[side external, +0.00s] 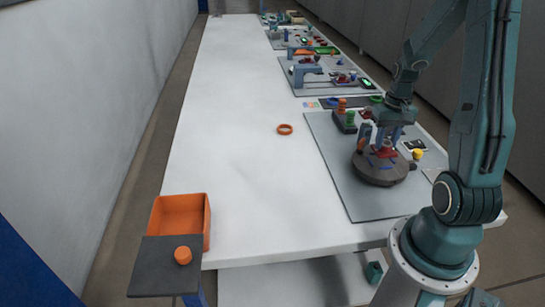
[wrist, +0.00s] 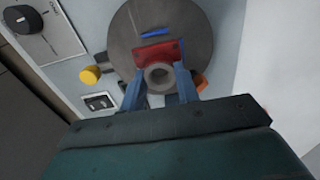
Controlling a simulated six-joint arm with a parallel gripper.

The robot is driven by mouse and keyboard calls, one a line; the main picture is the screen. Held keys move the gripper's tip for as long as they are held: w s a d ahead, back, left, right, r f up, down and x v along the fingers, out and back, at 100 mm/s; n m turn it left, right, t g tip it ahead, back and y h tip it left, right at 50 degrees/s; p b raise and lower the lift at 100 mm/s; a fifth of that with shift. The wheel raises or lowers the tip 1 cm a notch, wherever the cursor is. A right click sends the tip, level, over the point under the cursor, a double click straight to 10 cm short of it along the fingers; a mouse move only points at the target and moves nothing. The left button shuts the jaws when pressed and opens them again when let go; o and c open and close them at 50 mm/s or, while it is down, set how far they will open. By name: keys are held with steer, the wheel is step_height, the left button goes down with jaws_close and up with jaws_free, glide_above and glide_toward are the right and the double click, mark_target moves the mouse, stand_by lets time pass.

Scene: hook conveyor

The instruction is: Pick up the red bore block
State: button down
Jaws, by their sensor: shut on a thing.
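The red bore block (wrist: 159,51) sits at the round dark grey turntable (wrist: 193,23), with a grey ring-shaped bore (wrist: 159,76) on its near side in the wrist view. My gripper (wrist: 158,82) has its two blue fingers shut on the block, one on each side of the bore. In the side external view my gripper (side external: 387,136) points down over the turntable (side external: 379,172), and the red block (side external: 384,152) shows between the fingers. I cannot tell whether the block touches the turntable.
Blue marks (wrist: 154,32) lie on the turntable. A yellow knob (side external: 417,154) stands right of it, and a dark holder (side external: 344,122) with coloured pegs stands behind. An orange ring (side external: 285,129) lies on the open white table. An orange bin (side external: 207,222) is at the front left.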

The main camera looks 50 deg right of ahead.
step_height(320, 180, up, 17)
steer(key=shift+f, duration=0.2)
steer(key=shift+r, duration=0.55)
stand_by(0.7)
steer(key=shift+r, duration=0.4)
steer(key=shift+r, duration=0.35)
steer(key=shift+r, duration=0.35)
steer(key=shift+r, duration=0.35)
steer(key=shift+w, duration=0.15)
